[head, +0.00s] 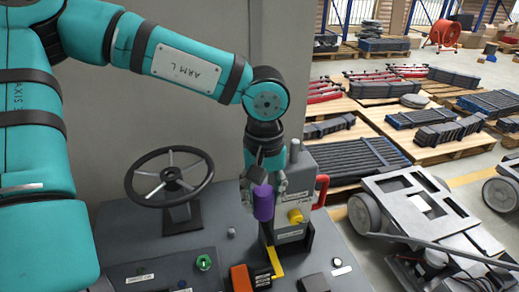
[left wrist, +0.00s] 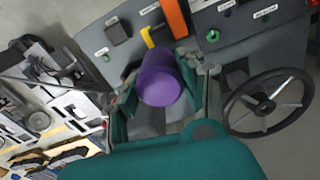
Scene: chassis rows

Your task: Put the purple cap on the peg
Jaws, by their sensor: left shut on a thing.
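The purple cap (head: 263,203) is a smooth cylinder, held upright or nearly so above the grey console. My left gripper (head: 264,186) is shut on it, with fingers on either side. In the left wrist view the cap (left wrist: 159,78) fills the space between the fingertips of the left gripper (left wrist: 156,85). A short grey stub (head: 231,232) stands on the console left of the cap; I cannot tell for sure that it is the peg. The console directly below the cap is partly hidden. My right gripper is not in view.
A black steering wheel (head: 170,176) stands left on the console. A grey box with a yellow knob (head: 295,216) and a red handle (head: 321,191) stands close right of the cap. An orange block (head: 241,279), yellow bracket (head: 275,262) and green knob (head: 204,262) are in front.

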